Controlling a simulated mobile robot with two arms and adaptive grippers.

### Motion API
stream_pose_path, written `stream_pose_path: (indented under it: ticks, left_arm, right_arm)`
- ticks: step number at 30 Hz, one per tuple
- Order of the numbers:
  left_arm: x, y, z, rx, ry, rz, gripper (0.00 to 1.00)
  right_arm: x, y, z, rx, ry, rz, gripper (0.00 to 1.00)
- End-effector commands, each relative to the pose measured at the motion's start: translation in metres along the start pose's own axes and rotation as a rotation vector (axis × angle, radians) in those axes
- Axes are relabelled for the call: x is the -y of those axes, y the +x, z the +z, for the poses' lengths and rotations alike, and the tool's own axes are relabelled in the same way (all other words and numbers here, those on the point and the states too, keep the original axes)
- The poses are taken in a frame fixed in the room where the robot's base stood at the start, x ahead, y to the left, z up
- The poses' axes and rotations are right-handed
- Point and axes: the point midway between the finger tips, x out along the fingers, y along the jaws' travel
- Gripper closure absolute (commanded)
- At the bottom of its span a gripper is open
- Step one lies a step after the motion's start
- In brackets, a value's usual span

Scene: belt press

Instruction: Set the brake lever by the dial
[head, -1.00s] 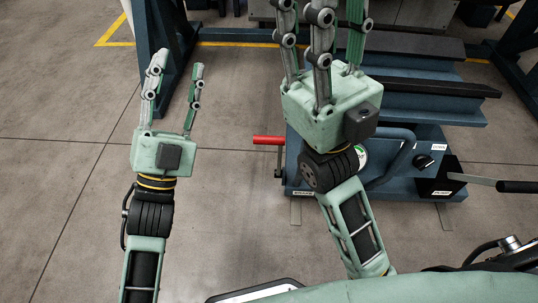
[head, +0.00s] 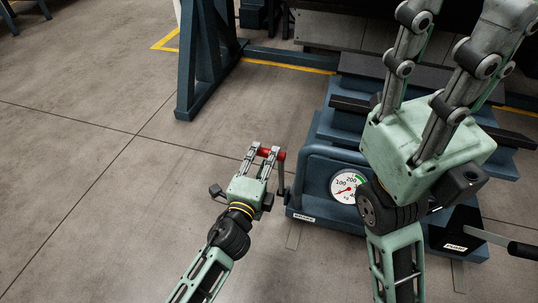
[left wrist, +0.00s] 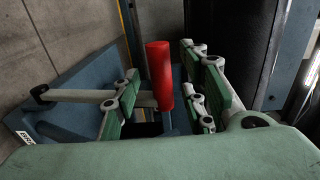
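The brake lever has a red handle (head: 268,152) on a dark arm (head: 282,180) at the left side of the blue press. In the left wrist view the red handle (left wrist: 160,75) stands between the two sides of my left gripper (left wrist: 162,105), with gaps on both sides. In the head view my left gripper (head: 264,158) reaches the handle, fingers open. The round white dial (head: 344,186) has a red needle and a green band near 200; the needle's exact reading is too small to tell. My right gripper (head: 438,60) is raised, open and empty, hiding part of the press.
A label plate (head: 305,217) is on the press base below the brake lever. Another lever with a black grip (head: 523,249) sticks out at the right. A blue frame post (head: 205,65) stands behind left. The floor at left is clear.

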Motion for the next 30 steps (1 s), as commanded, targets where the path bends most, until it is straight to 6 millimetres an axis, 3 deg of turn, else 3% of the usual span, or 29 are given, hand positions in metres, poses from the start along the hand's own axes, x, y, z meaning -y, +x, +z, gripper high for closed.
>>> stream_pose_path:
  ticks: [6, 17, 30]
  left_arm:
    - [-0.001, 0.025, 0.000, -0.001, -0.001, -0.001, 0.61]
    - [0.000, 0.030, 0.000, 0.000, -0.002, 0.000, 0.61]
    - [0.000, 0.030, 0.000, -0.001, -0.002, 0.000, 0.98]
  right_arm:
    - [0.002, 0.003, -0.003, -0.025, -0.003, -0.009, 0.62]
    - [0.002, 0.005, -0.003, -0.026, -0.004, -0.011, 0.62]
    - [0.002, 0.005, -0.003, -0.027, -0.004, -0.011, 0.62]
